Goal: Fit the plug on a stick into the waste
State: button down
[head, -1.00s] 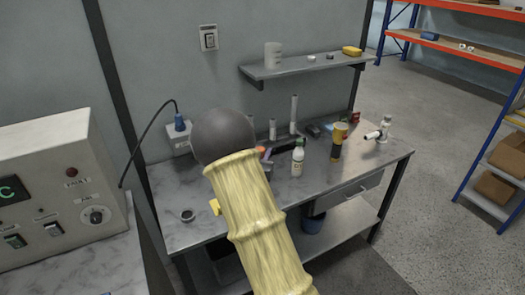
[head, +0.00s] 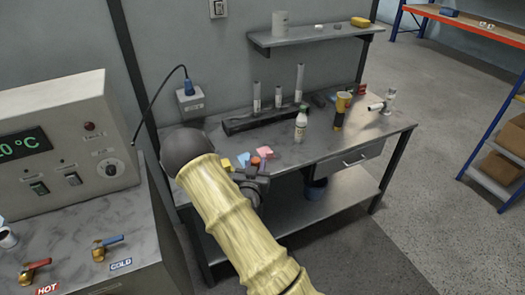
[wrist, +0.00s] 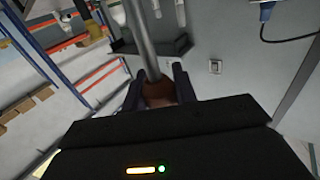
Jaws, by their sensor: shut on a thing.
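In the wrist view my gripper (wrist: 159,92) is shut on the brown handle (wrist: 160,97) of a grey stick (wrist: 143,40). I take this to be the plug on a stick. The stick runs up and out of the top of the picture, so its plug end is hidden. I cannot see the waste in either view.
A marble-topped bench (head: 345,145) holds a white bottle (head: 300,124), a yellow-and-black cylinder (head: 341,110), upright tubes in a dark rack (head: 262,119) and coloured blocks (head: 263,153). A control panel (head: 60,140) stands left, above hot and cold valves (head: 107,247). Open floor (head: 440,150) lies right.

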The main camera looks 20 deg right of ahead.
jog(key=s+a+f+n+t+y, duration=0.2)
jog(key=s+a+f+n+y, duration=0.4)
jog(key=a+f+y, duration=0.4)
notch_tip(320, 180, down, 3)
jog(key=shift+s+a+n+t, duration=0.4)
jog(key=shift+s, duration=0.35)
